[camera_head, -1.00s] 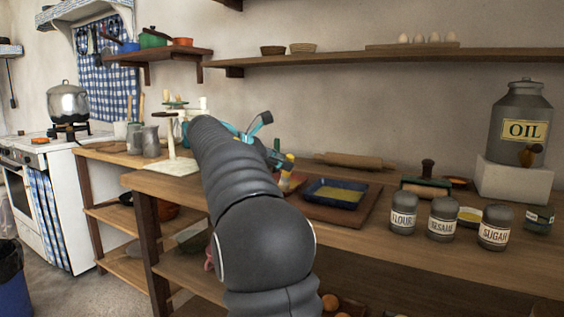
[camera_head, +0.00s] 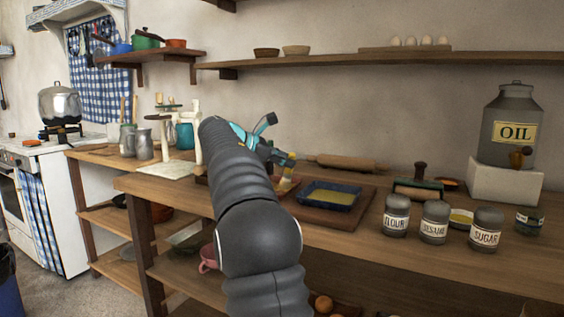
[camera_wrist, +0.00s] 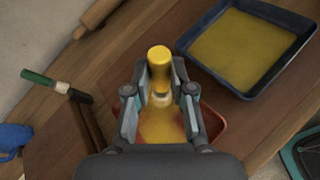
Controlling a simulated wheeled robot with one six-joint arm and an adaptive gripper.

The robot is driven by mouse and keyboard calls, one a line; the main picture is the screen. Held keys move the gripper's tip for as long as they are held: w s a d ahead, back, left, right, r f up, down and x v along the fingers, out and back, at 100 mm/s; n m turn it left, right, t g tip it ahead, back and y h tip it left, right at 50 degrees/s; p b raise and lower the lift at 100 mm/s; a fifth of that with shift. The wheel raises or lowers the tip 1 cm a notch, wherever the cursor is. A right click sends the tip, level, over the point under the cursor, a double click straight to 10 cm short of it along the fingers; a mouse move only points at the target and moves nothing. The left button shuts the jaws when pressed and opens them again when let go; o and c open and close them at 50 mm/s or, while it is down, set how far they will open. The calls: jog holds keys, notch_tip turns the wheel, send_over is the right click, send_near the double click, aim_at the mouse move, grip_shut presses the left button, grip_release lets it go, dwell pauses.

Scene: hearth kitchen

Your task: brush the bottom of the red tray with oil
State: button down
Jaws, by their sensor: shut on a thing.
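My gripper (camera_wrist: 160,97) is shut on a brush with a yellow handle (camera_wrist: 159,58). The handle stands up between the fingers in the wrist view, and the brush shows in part in the head view (camera_head: 287,184). The red tray (camera_wrist: 213,126) lies below the gripper, with yellow, oil-like colour over the part of its bottom that shows. The brush tip is over this tray; I cannot tell whether it touches. My gripper and arm hide much of the tray. A dark blue tray (camera_wrist: 186,45) with a yellow layer inside lies beside it, at upper right in the wrist view.
A rolling pin (camera_head: 345,162) lies behind the trays. Flour (camera_head: 396,217), sesame (camera_head: 434,224) and sugar (camera_head: 486,229) jars stand at the right. The oil can (camera_head: 509,115) stands on a white block. A green-handled tool (camera_wrist: 45,81) lies left of the red tray.

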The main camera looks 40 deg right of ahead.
jog(key=shift+w+d, duration=0.35)
jog(key=shift+d, duration=0.45)
jog(key=shift+s+a+f+b, duration=0.1)
jog(key=shift+s+a+b, duration=0.3)
jog(key=shift+a, duration=0.7)
jog(key=shift+s+a+f+b, duration=0.15)
jog(key=shift+s+a, duration=0.45)
jog(key=shift+a, duration=0.45)
jog(key=shift+s+a+r, duration=0.15)
jog(key=shift+s+a, duration=0.2)
jog(key=shift+a, duration=0.35)
jog(key=shift+s+a+r, duration=0.1)
jog(key=shift+s+a, duration=0.2)
jog(key=shift+a, duration=0.35)
jog(key=shift+p, duration=0.4)
